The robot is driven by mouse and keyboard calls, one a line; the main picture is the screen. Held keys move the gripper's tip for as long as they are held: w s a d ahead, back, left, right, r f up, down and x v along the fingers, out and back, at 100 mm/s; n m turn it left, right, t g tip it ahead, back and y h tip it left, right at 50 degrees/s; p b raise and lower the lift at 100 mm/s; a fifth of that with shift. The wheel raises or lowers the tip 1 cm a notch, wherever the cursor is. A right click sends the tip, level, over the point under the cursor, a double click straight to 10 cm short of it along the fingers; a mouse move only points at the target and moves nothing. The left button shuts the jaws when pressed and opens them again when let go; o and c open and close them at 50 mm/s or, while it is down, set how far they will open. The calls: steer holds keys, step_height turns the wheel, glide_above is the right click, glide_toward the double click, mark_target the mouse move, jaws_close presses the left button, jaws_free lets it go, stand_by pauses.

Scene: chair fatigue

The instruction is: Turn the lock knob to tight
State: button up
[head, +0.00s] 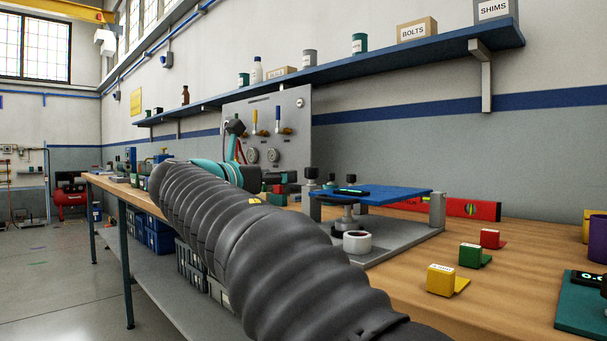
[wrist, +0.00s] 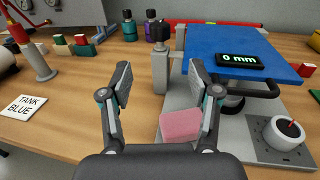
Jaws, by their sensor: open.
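A white round knob (wrist: 285,132) with a dark top and a red pointer stands on a dark plate at the right of the wrist view. Its plate's markings are too small to read. It also shows in the head view (head: 357,241), at the near edge of the fixture's grey base. A black-topped post (wrist: 160,60) stands at the blue platform's left corner, beyond my fingers. My gripper (wrist: 160,84) is open with nothing between its fingertips, well left of the white knob and apart from it. In the head view my arm largely hides the gripper.
The blue platform (wrist: 215,48) carries a display (wrist: 240,59) reading 0 mm. A pink block (wrist: 181,125) lies on the base below my fingers. Yellow (head: 441,280), green (head: 474,255) and red (head: 491,238) blocks sit right of the fixture. Bench wood between is clear.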

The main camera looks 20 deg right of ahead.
mark_target(307, 173)
steer(key=x, duration=1.3)
steer(key=shift+w+d, duration=0.1)
steer(key=shift+r, duration=0.1)
steer(key=c, duration=1.2)
